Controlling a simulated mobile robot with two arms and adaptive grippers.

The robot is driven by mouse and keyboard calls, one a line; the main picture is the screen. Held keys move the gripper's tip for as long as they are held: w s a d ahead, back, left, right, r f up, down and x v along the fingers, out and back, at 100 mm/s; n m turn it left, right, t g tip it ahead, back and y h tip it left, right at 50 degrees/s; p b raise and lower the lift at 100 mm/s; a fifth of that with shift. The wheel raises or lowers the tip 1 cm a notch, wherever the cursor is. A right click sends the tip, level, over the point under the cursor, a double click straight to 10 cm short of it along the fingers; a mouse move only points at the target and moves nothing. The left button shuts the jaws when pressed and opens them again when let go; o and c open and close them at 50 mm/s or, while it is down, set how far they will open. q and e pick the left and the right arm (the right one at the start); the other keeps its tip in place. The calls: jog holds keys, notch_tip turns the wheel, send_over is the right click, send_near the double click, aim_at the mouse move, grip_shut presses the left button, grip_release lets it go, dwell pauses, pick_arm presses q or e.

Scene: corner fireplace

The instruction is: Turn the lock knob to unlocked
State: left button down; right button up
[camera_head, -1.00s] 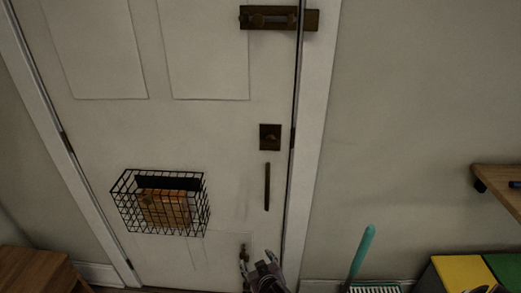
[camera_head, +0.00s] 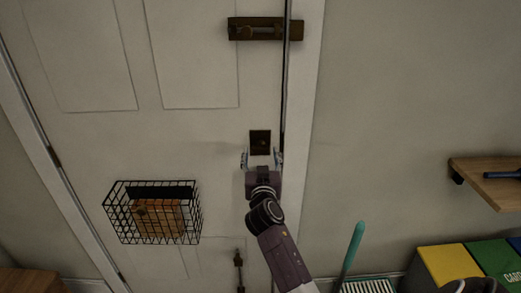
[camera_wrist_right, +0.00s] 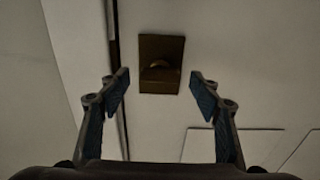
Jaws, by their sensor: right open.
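The lock knob (camera_head: 260,143) sits on a dark brown square plate on the white door, near the door's right edge. In the right wrist view the lock knob (camera_wrist_right: 160,76) shows as a dark rounded piece on its plate, beyond and between the fingers. My right gripper (camera_head: 262,158) is just below the plate in the head view, fingers spread on either side. It also shows in the right wrist view (camera_wrist_right: 158,84), open and empty, apart from the knob. The pull handle under the plate is hidden behind my right arm. My left gripper is not in view.
A slide bolt (camera_head: 258,29) is at the door's upper right. A black wire basket (camera_head: 152,212) hangs on the door at left. A wooden shelf (camera_head: 489,180), yellow and green bins (camera_head: 446,262) and a teal-handled brush (camera_head: 353,249) are at right.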

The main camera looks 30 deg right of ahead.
jog(key=shift+x, duration=0.9)
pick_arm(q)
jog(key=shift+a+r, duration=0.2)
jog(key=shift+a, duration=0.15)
pick_arm(e)
jog(key=c, duration=1.2)
jog(key=shift+o, duration=0.2)
jog(key=shift+a, duration=0.1)
